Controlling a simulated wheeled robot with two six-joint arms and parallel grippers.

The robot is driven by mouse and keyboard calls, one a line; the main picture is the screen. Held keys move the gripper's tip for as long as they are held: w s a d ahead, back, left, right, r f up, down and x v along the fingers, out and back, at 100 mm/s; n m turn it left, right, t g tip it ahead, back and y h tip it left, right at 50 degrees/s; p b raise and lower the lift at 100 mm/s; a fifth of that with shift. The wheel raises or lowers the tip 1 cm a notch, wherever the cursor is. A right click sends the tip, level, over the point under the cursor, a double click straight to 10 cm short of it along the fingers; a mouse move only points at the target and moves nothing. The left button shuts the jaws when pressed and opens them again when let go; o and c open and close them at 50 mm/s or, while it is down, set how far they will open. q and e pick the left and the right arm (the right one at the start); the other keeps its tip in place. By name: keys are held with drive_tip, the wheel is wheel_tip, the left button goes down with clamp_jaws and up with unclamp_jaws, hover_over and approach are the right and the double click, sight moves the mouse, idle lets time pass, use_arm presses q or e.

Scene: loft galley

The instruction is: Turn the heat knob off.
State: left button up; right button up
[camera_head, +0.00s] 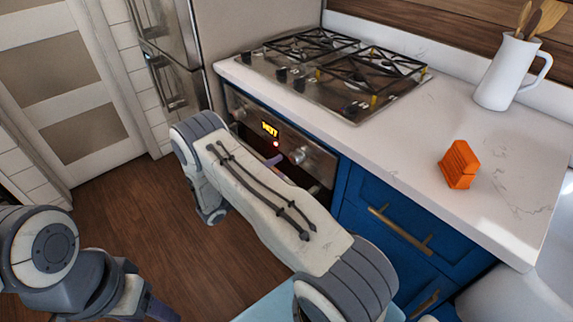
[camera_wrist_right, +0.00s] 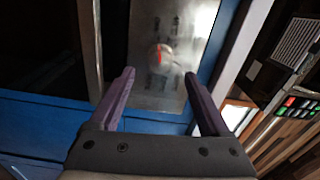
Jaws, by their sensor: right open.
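The oven control panel (camera_head: 318,160) is under the cooktop, with a lit yellow display (camera_head: 270,129) that seems to read "HOT" and a small red light below it. A round silver knob (camera_head: 298,155) sits on the panel to the right of the display. In the right wrist view a round knob (camera_wrist_right: 160,55) with a red mark shows on a metal panel. My right gripper (camera_wrist_right: 159,73) is open, its purple fingers either side of the knob in that view; contact cannot be told. In the head view my right arm mostly hides it. My left gripper (camera_head: 160,309) is partly visible at the lower left.
A gas cooktop (camera_head: 340,70) is set in the white counter (camera_head: 420,125). An orange object (camera_head: 459,164) and a white jug (camera_head: 507,75) with wooden utensils stand on the counter. Blue drawers (camera_head: 385,225) with brass handles are right of the oven. The wooden floor at left is clear.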

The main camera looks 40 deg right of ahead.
drive_tip(key=shift+s+a, duration=0.1)
drive_tip(key=shift+a, duration=1.5)
drive_tip(key=shift+r, duration=0.1)
drive_tip(key=s+a+r+m+g+y+p, duration=0.2)
drive_tip(key=s+a+r+m+y, duration=0.3)
drive_tip(key=r+m, duration=0.3)
drive_tip(key=s+a+r+m+g+y+p, duration=0.2)
drive_tip(key=s+a+r+m+y, duration=0.1)
drive_tip(key=s+a+r+m, duration=0.4)
drive_tip(key=s+a+r+m+t+y+p, duration=0.1)
drive_tip(key=s+a+r+m+y+p, duration=0.1)
drive_tip(key=s+a+r+m+y, duration=0.3)
drive_tip(key=s+a+r+m+t+y+p, duration=0.1)
drive_tip(key=s+a+r+m+y, duration=0.4)
drive_tip(key=s+a+m, duration=0.5)
drive_tip(key=shift+a+r+y+p, duration=0.4)
drive_tip(key=shift+a+y+p, duration=0.1)
drive_tip(key=shift+s, duration=0.1)
